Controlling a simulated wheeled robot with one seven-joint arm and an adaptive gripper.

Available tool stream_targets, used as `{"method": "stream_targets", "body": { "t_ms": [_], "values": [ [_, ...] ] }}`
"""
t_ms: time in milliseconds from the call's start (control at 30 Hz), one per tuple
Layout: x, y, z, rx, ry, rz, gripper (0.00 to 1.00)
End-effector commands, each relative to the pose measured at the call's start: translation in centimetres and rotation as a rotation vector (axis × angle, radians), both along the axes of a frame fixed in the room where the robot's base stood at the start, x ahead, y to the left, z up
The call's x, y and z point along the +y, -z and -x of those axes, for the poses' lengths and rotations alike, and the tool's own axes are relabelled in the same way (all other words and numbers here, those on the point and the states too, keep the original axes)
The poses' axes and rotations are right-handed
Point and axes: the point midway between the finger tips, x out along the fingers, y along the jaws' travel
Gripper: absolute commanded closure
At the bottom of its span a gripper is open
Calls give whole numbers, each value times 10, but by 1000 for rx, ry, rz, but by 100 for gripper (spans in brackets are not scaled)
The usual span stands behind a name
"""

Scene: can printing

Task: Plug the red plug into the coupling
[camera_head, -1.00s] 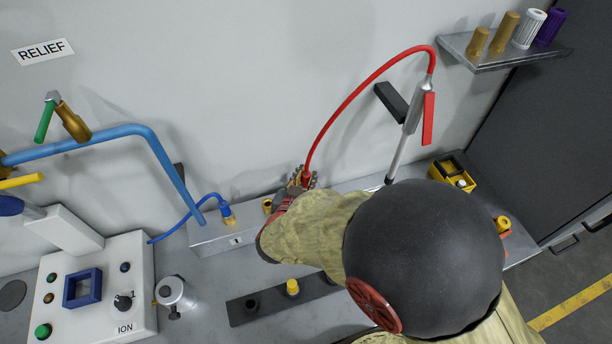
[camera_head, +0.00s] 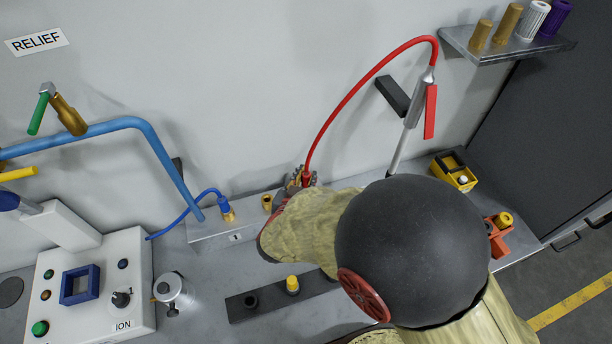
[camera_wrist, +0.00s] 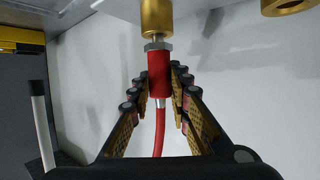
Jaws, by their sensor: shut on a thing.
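The red plug (camera_wrist: 158,75) shows upright in the wrist view, with a silver collar at its far end and its red hose (camera_wrist: 160,130) below. The brass coupling (camera_wrist: 156,18) is straight in line with it. The collar appears to meet the coupling's mouth; how deep the plug sits is hidden. My gripper (camera_wrist: 160,84) has its fingers closed around the red plug's sides. In the head view, my gripper (camera_head: 301,183) is at the metal block by the wall, and my arm hides the coupling. The red hose (camera_head: 345,105) arches up to the right.
A blue plug (camera_head: 227,211) sits in a coupling on the metal block (camera_head: 212,230). A bare brass coupling (camera_head: 267,203) stands between it and my gripper. A control box (camera_head: 110,290) stands at left.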

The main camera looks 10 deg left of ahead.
Motion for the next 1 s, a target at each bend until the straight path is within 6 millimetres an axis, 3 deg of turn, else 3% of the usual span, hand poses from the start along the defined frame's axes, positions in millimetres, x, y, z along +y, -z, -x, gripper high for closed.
{"method": "stream_targets", "body": {
  "t_ms": [433, 467, 800, 1000],
  "values": [
    [0, 11, 0, 0, 0, 0, 100],
    [0, 10, 0, 0, 0, 0, 80],
    [0, 10, 0, 0, 0, 0, 61],
    [0, 10, 0, 0, 0, 0, 60]
  ]
}}
